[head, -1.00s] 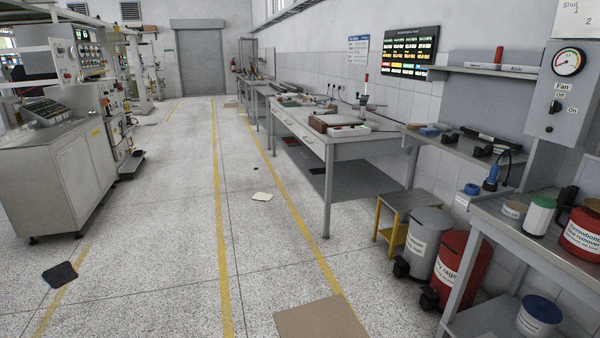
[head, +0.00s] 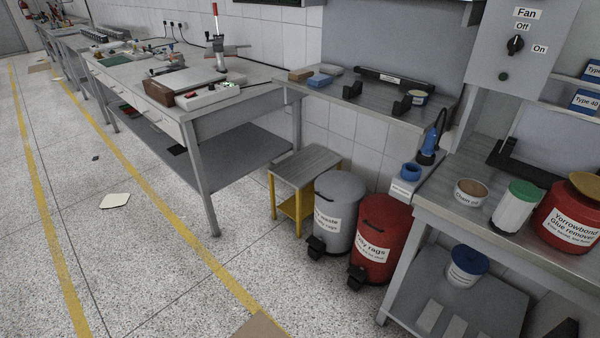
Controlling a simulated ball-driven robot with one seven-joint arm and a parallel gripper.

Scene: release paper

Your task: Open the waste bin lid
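A grey pedal bin (head: 338,212) with a white label whose visible part reads "waste" stands on the floor right of centre. Its domed grey lid is shut and a black pedal sits at its front base. A red pedal bin (head: 381,238) labelled "rags" stands close to its right, also with its lid shut and a black pedal in front. The bins stand between a small stool and a workbench. My gripper is not in view.
A workbench (head: 425,215) with tins and a lower shelf closes in the right. A long bench (head: 225,125) stands behind left. The floor (head: 190,270) in front is mostly open, with a brown sheet (head: 259,326) at the bottom edge.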

